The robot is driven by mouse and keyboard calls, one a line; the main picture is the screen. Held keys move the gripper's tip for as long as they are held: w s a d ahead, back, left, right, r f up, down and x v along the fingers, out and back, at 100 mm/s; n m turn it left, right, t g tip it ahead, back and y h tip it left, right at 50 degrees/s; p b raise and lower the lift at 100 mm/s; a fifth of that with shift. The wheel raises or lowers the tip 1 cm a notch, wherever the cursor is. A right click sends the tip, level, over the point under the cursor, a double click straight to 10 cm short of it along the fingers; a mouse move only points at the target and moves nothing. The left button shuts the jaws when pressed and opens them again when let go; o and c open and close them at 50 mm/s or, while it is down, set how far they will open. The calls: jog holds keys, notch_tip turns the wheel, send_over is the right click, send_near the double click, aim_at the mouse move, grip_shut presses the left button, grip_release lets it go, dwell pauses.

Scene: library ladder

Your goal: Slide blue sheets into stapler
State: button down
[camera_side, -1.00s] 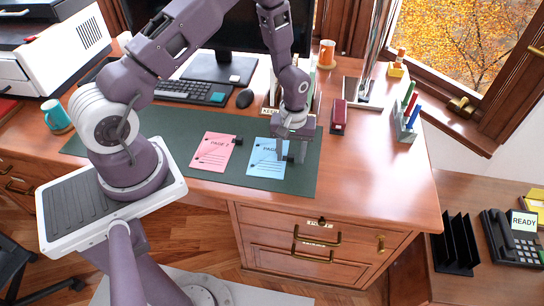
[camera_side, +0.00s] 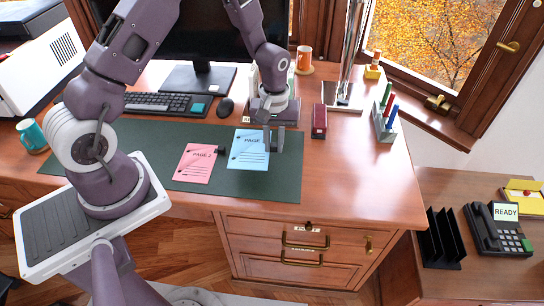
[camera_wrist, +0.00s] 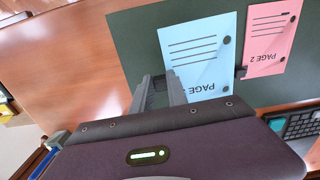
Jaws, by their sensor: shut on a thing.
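The blue sheets (camera_side: 249,150), marked PAGE, lie on the dark green mat (camera_side: 285,185), right of the pink sheets. My gripper (camera_side: 273,142) is at their right edge, low over the mat, shut on them. In the wrist view my gripper (camera_wrist: 160,88) meets the edge of the blue sheets (camera_wrist: 200,52). How much paper is between the fingers is hidden. A dark red block that looks like the stapler (camera_side: 319,121) stands on the wood behind and right of the mat, apart from the sheets.
The pink sheets (camera_side: 195,163), marked PAGE 2, lie left, with a small black piece (camera_side: 222,150) beside their corner. Keyboard (camera_side: 165,104) and mouse (camera_side: 225,107) are behind the mat. A pen holder (camera_side: 385,122) stands right of the stapler. The front right desk is clear.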

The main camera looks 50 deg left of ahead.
notch_tip(320, 180, up, 3)
jog(key=shift+f+m, duration=0.15)
jog(key=shift+m, duration=0.25)
jog(key=shift+w+r+m, duration=0.2)
jog(key=shift+w+m, duration=0.05)
jog(key=shift+m, duration=0.75)
jog(key=w+m, duration=0.2)
jog(key=m, duration=0.9)
jog(key=w+m, duration=0.1)
jog(key=m, duration=1)
jog(key=w+m, duration=0.2)
jog(key=m, duration=0.9)
jog(key=shift+w+r+m, duration=0.1)
jog(key=shift+w+m, duration=0.2)
jog(key=shift+m, duration=0.1)
